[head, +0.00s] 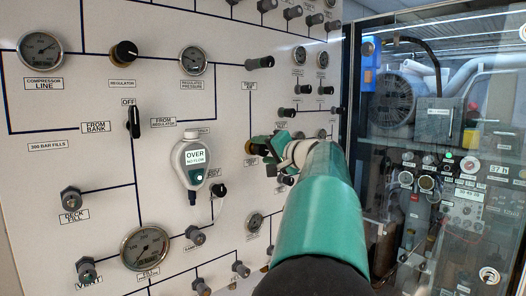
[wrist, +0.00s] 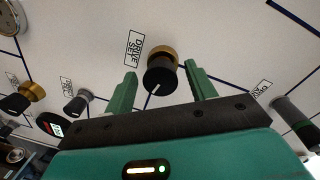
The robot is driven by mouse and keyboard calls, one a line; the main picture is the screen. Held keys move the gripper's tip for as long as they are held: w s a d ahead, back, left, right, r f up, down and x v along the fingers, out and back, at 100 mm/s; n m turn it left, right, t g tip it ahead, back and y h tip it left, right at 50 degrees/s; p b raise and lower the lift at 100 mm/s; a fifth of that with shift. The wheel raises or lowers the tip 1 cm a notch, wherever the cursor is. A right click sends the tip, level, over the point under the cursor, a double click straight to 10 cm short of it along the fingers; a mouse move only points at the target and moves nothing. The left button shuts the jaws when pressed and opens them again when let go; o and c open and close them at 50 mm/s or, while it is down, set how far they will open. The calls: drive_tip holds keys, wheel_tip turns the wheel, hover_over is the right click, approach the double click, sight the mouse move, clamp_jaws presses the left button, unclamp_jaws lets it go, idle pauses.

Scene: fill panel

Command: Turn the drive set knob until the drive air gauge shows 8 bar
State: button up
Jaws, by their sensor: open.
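The drive set knob (wrist: 160,76) is black with a brass collar and a white pointer line, beside its "DRIVE SET" label (wrist: 134,48) in the wrist view. My gripper (wrist: 160,80) is open, with one green finger on each side of the knob. I cannot tell whether either finger touches it.
A handheld meter (head: 194,160) reading "OVER" hangs on the white panel left of my gripper. Other knobs flank the drive set knob, including a black and brass one (wrist: 22,98) and a grey one (wrist: 296,118). A glass-fronted cabinet (head: 345,100) stands at right.

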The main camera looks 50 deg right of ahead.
drive_tip(key=v, duration=1.3)
drive_tip(key=shift+w, duration=0.1)
idle(1.2)
